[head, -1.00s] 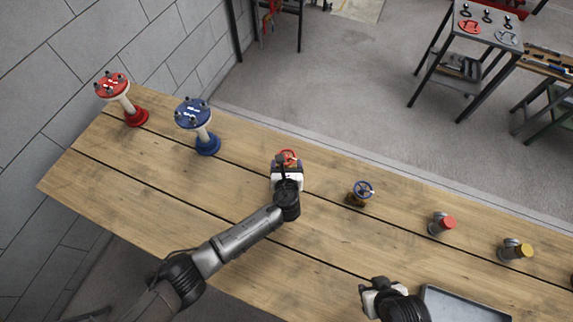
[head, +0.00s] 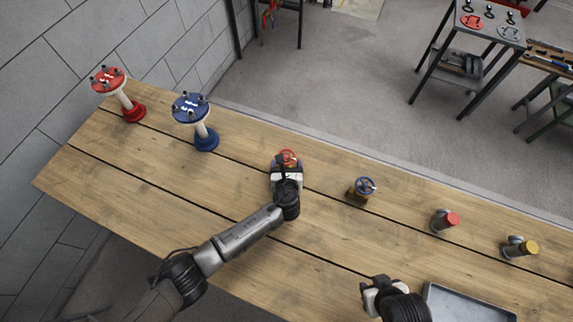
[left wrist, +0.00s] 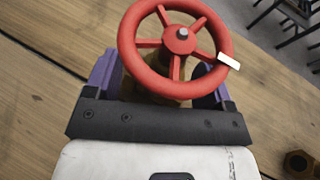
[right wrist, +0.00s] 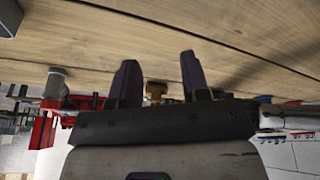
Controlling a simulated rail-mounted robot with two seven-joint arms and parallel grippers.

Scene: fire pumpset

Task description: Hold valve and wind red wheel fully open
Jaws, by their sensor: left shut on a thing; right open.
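The valve with the red wheel (head: 288,157) stands on the wooden bench near its middle. In the left wrist view the spoked red wheel (left wrist: 176,42) sits above a brass body with a white tag at its rim. My left gripper (head: 286,172) is shut on the valve body below the wheel; its purple fingers (left wrist: 155,88) flank the body, which is mostly hidden. My right gripper (head: 372,288) is open and empty near the bench's front edge. In the right wrist view its two dark fingers (right wrist: 158,80) stand apart with nothing between them at close range.
A blue-wheeled brass valve (head: 363,190) stands right of the held one. Red-capped (head: 446,221) and yellow-capped (head: 519,248) fittings are farther right. A grey tray (head: 465,304) lies beside my right gripper. Red (head: 122,92) and blue (head: 196,120) stands are at left. Bench between the grippers is clear.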

